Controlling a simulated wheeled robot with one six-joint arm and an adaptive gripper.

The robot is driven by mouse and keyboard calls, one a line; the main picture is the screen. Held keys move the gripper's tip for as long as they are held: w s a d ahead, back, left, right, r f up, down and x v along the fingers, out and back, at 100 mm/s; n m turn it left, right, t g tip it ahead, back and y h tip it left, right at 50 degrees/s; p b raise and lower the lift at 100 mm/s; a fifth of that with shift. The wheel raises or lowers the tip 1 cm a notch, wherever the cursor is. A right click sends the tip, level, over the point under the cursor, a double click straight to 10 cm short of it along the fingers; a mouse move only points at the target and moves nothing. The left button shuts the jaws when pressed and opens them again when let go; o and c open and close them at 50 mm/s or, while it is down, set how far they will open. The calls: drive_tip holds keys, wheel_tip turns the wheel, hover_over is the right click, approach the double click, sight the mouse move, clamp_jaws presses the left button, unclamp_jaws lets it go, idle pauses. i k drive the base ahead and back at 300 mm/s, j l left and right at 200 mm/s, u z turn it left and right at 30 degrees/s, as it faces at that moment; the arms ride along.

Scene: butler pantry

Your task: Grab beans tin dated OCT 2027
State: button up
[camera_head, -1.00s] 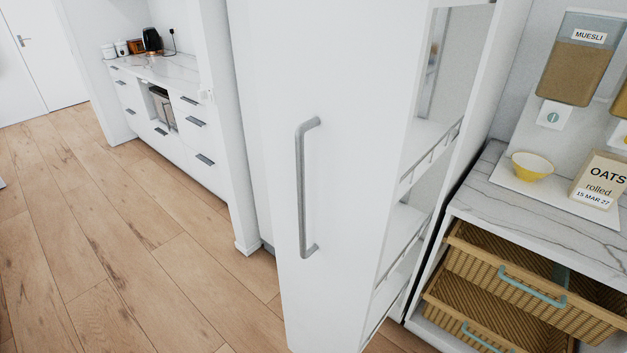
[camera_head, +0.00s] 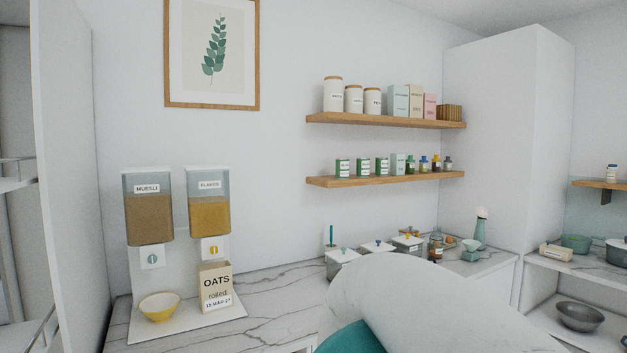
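Several small green tins with white labels stand in a row on the lower wooden wall shelf; the left one (camera_head: 343,168), the middle one (camera_head: 363,168) and the right one (camera_head: 382,167) look alike. Their labels are too small to read, so I cannot tell which, if any, is beans or bears OCT 2027. My gripper is not in view. A large white and teal rounded part of my arm (camera_head: 430,310) fills the bottom centre and hides some of the counter.
Muesli (camera_head: 148,207) and flakes (camera_head: 209,204) dispensers, a yellow bowl (camera_head: 160,306) and an oats box (camera_head: 215,288) stand on the marble counter (camera_head: 270,295). Lidded canisters (camera_head: 378,248) stand below the shelves. The upper shelf (camera_head: 390,121) holds jars and boxes. A tall white cabinet is at right.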

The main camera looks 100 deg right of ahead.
sight(342, 165)
drive_tip(key=z, duration=2.95)
drive_tip(key=i+z, duration=0.45)
drive_tip(key=i, duration=0.15)
drive_tip(key=k+l+z, duration=0.1)
drive_tip(key=i+j+u, duration=0.1)
drive_tip(key=i+j, duration=0.05)
